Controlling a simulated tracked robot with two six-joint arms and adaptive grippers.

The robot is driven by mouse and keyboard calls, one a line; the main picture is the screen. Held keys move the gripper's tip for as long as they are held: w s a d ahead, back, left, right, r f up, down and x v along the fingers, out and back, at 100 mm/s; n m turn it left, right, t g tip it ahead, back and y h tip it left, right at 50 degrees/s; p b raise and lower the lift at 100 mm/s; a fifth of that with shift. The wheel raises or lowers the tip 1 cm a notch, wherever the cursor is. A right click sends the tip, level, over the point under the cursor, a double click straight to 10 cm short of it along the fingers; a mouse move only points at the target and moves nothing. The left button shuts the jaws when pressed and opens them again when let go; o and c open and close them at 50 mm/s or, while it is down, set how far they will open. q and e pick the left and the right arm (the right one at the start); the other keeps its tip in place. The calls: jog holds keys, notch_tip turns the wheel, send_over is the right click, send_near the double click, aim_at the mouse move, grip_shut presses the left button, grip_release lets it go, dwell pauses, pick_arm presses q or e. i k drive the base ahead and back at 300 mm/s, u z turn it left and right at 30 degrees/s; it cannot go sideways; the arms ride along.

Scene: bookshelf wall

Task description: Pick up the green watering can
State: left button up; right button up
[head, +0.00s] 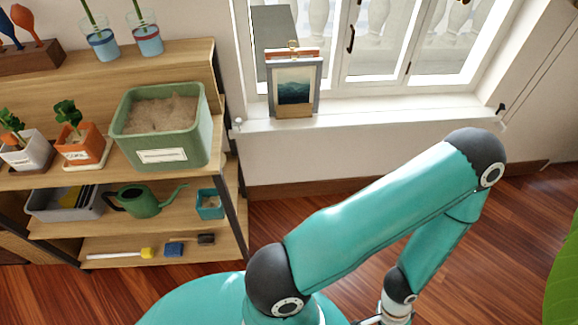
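The green watering can (140,201) stands upright on the lower shelf of the wooden rack at the left. Its dark handle is on the left and its spout points to the right. A grey bin is on its left and a small teal box on its right. My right arm reaches across the right half of the view, well apart from the can. Its gripper (392,318) is only partly in view at the bottom edge, with its fingertips cut off. My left gripper is not in view.
The rack's shelf above holds a green sand bin (193,149) and potted plants. The grey bin (66,208) and teal box (210,205) flank the can. Small tools lie on the bottom shelf (113,247). A window sill (380,117) with a framed picture (294,88) is behind.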

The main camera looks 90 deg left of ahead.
aim_at(137, 200)
jog(key=z, duration=0.05)
jog(key=i, duration=1.25)
jog(key=u, duration=2.5)
jog(key=i, duration=0.25)
jog(key=u, duration=2)
jog(key=i, duration=1)
jog(key=z, duration=0.05)
